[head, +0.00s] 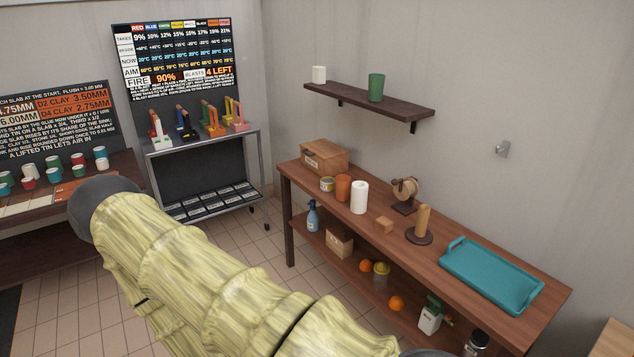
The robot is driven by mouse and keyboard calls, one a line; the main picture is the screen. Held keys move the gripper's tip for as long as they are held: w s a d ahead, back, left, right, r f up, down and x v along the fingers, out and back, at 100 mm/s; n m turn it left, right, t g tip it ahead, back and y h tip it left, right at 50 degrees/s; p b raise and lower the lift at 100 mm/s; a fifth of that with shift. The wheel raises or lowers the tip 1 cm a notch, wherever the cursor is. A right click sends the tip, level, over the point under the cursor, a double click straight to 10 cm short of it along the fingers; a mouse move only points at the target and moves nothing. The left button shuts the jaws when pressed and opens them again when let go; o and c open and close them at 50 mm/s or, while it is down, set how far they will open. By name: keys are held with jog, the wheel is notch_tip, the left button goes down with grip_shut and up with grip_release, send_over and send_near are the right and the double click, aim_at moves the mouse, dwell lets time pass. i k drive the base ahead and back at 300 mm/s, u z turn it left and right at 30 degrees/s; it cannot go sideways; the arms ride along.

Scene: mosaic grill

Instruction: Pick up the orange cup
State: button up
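The orange cup (343,188) stands upright on the wooden workbench (450,262), toward its far left end. It stands between a small yellowish tin (327,184) on its left and a white cylinder (360,198) on its right, close to both. My arm, in a pale yellow-green sleeve, crosses the lower left of the head view, well apart from the cup. My gripper cannot be made out in this view.
A wooden box (325,156) sits behind the cup. A tape dispenser (405,192), small wooden block (383,225), upright wooden post (422,222) and teal tray (490,274) stand further right. A wall shelf (340,92) holds a white cup (319,75) and green cup (376,87). Tiled floor (240,235) lies left.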

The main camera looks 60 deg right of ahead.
aim_at(343, 188)
jog(key=z, duration=0.1)
jog(key=i, duration=1.75)
jog(key=z, duration=1.4)
jog(key=i, duration=0.8)
jog(key=z, duration=0.95)
